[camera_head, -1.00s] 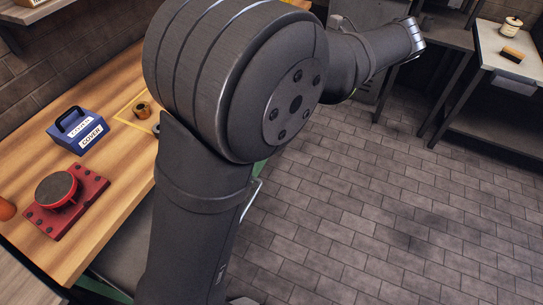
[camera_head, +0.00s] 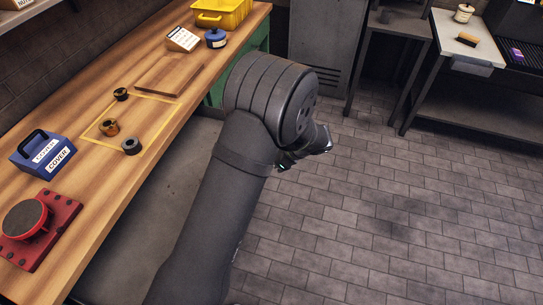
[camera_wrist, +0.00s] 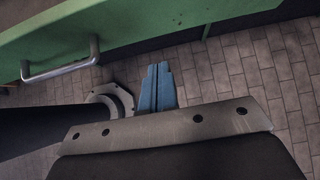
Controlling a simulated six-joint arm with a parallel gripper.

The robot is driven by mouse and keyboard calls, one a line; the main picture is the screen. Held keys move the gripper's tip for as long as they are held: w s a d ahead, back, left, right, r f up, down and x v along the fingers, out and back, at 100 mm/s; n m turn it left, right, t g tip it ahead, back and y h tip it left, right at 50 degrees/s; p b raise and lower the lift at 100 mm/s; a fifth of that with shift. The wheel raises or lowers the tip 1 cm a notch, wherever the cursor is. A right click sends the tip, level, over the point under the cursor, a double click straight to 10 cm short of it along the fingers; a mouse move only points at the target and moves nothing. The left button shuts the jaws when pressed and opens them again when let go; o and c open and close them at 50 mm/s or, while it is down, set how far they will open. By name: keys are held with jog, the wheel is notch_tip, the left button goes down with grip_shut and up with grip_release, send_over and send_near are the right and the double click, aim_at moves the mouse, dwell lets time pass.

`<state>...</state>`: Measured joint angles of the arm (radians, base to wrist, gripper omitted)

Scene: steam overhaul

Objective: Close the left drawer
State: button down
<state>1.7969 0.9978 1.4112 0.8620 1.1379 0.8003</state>
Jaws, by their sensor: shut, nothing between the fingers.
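A green drawer front (camera_wrist: 120,25) with a bent metal handle (camera_wrist: 62,62) crosses the top left of the wrist view. The frames do not show clearly whether it is the left drawer or how far it stands out. My gripper (camera_wrist: 158,70) has its two blue fingers together, empty, below and to the right of the handle. The fingers look apart from the front, with floor visible around them. In the head view my arm covers most of the bench's front side, and my fingers are hardly visible there.
The wooden bench (camera_head: 95,200) holds a blue box (camera_head: 42,153), a red plate fixture (camera_head: 55,245), small rings, a wooden board (camera_head: 170,75) and a yellow bin (camera_head: 222,14). A grey cabinet (camera_head: 325,50) and side tables stand at the back. The tiled floor (camera_head: 400,210) is clear.

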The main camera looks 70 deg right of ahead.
jog(key=w+f, duration=0.3)
jog(key=w, duration=0.4)
jog(key=shift+w+f, duration=0.2)
jog(key=shift+w, duration=0.1)
send_over(189, 154)
jog(key=s, duration=0.2)
jog(key=shift+w, duration=0.15)
jog(key=shift+w+a+r, duration=0.1)
jog(key=shift+w, duration=0.7)
